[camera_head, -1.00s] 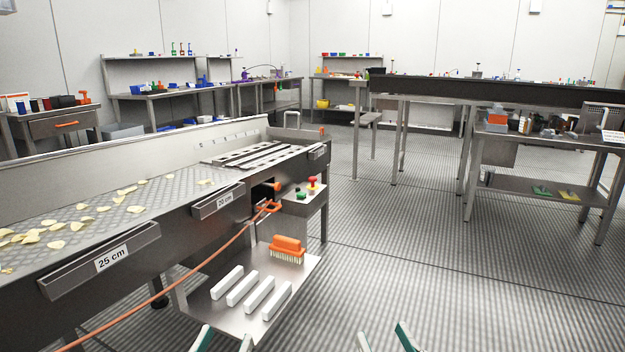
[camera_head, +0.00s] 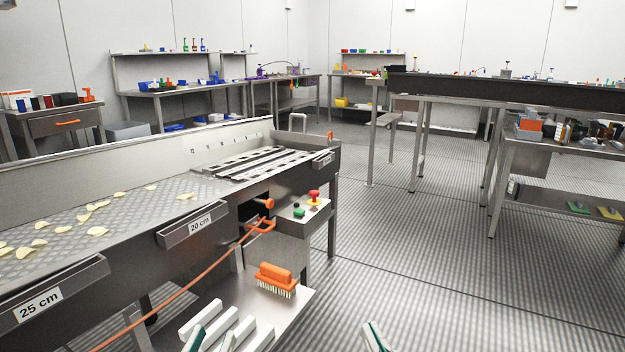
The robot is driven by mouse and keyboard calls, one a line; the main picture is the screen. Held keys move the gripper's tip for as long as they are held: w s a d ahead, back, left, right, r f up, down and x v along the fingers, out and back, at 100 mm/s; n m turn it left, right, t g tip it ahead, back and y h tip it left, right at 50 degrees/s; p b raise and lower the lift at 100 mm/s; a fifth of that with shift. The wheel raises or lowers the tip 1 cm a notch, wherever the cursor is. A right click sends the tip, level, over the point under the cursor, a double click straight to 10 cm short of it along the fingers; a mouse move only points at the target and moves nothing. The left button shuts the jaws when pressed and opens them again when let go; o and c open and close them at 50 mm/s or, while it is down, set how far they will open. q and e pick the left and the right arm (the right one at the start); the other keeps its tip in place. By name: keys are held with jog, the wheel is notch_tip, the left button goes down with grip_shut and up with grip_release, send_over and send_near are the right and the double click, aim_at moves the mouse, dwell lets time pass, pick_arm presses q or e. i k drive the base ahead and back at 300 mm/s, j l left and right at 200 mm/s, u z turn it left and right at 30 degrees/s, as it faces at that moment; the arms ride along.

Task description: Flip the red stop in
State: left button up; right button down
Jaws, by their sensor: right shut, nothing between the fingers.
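A small red-orange upright piece (camera_head: 330,136) shows at the far right end of the conveyor. I cannot tell which of the two is the red stop. My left gripper (camera_head: 210,341) shows only its fingertips at the bottom edge; they are apart, with nothing seen between them. My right gripper (camera_head: 376,338) shows its fingertips together at the bottom edge, empty. Both are well short of the buttons.
The conveyor (camera_head: 120,212) with chips runs along the left. A low shelf (camera_head: 297,303) holds an orange brush (camera_head: 275,280) and white bars. The floor (camera_head: 450,290) to the right is clear.

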aim_at(314, 193)
jog(key=i+l+u, duration=0.1)
jog(key=i+l, duration=0.2)
jog(key=i+l+u, duration=0.15)
jog(key=i+l, duration=0.15)
jog(key=i+l+u, duration=0.1)
jog(key=i+l, duration=0.2)
jog(key=l, duration=0.15)
jog(key=i+l+u, duration=0.1)
jog(key=i+l, duration=0.15)
jog(key=l, duration=0.15)
jog(key=i+l+u, duration=0.15)
jog(key=l, duration=0.25)
jog(key=i+l+u, duration=0.1)
jog(key=i+l, duration=0.25)
jog(key=l, duration=0.1)
